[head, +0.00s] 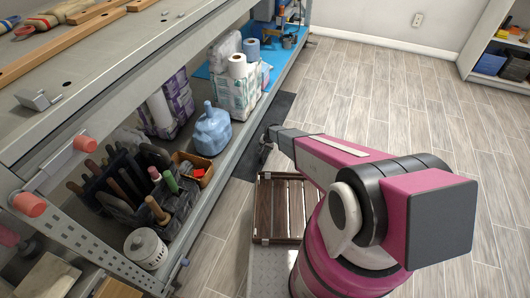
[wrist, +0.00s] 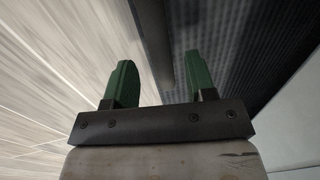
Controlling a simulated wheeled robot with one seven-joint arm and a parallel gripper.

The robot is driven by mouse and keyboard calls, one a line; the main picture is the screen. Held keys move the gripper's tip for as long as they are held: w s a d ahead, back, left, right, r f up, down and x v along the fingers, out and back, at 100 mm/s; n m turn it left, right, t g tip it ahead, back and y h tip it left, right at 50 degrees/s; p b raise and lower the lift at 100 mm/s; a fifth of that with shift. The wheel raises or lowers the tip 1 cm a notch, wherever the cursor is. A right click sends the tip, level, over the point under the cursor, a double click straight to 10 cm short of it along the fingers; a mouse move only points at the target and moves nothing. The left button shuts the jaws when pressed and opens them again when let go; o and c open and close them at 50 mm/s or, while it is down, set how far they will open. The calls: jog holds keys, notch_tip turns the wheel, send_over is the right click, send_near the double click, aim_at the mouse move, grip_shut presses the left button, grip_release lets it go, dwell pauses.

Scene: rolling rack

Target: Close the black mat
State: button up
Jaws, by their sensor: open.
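The black mat (head: 246,160) is a dark strip on the floor along the foot of the shelving rack, partly hidden by my arm. In the wrist view, a dark finely ribbed surface, which looks like the mat (wrist: 240,45), fills the upper right. A thick dark edge runs along its left side, between my fingers. My gripper (wrist: 162,78) has two green fingers, spread apart with nothing clearly held between them. In the head view, my gripper (head: 266,146) is small and dark, low over or beside the mat; whether it touches cannot be told.
The metal rack (head: 225,165) stands along the left, with bottles, paper rolls and tools on its lower shelf. A brown slatted wooden piece (head: 282,208) lies near my base. The plank floor (head: 390,110) to the right is clear. Another shelf (head: 487,45) stands far right.

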aim_at(265, 151)
jog(key=shift+w+a+f, duration=0.1)
jog(key=shift+a+f, duration=0.05)
jog(key=shift+f, duration=0.6)
jog(key=shift+a+f, duration=0.1)
jog(key=shift+f, duration=0.65)
grip_shut()
jog(key=a, duration=0.1)
jog(key=w+a, duration=0.1)
jog(key=a, duration=0.2)
jog(key=shift+w+a, duration=0.3)
jog(key=shift+a, duration=0.05)
jog(key=shift+s+d, duration=0.1)
grip_release()
jog(key=shift+r, duration=0.15)
